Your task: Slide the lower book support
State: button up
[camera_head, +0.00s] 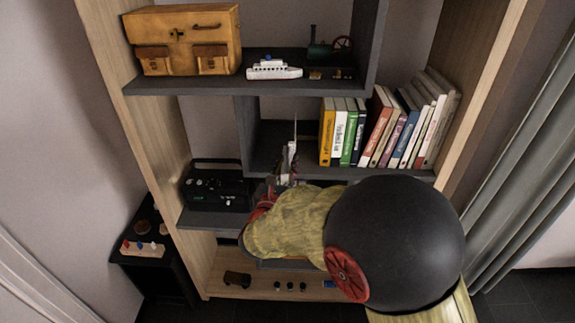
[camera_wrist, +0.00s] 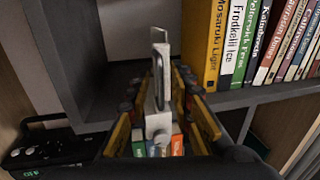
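A pale, upright, narrow metal piece, which looks like a book support (camera_wrist: 158,95), shows almost edge-on in the wrist view. It also shows in the head view (camera_head: 292,151), just above my gripper, in front of the middle shelves. My gripper (camera_wrist: 165,88) has its yellow-and-dark fingers apart, one on each side of this piece. I see gaps beside it, but contact deeper in is hard to judge. Several small coloured book tops (camera_wrist: 157,148) show low between the fingers. My arm hides the lower shelf and the base of the support.
A row of books (camera_head: 385,125) stands on the shelf to the right, above my gripper. A black radio (camera_head: 216,188) sits on the left shelf. A dark vertical divider (camera_wrist: 75,50) and shelf edges lie close to my gripper. A ship model (camera_head: 273,69) is higher up.

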jog(key=shift+w+d, duration=0.1)
jog(key=shift+w, duration=0.45)
grip_shut()
dwell(0.6)
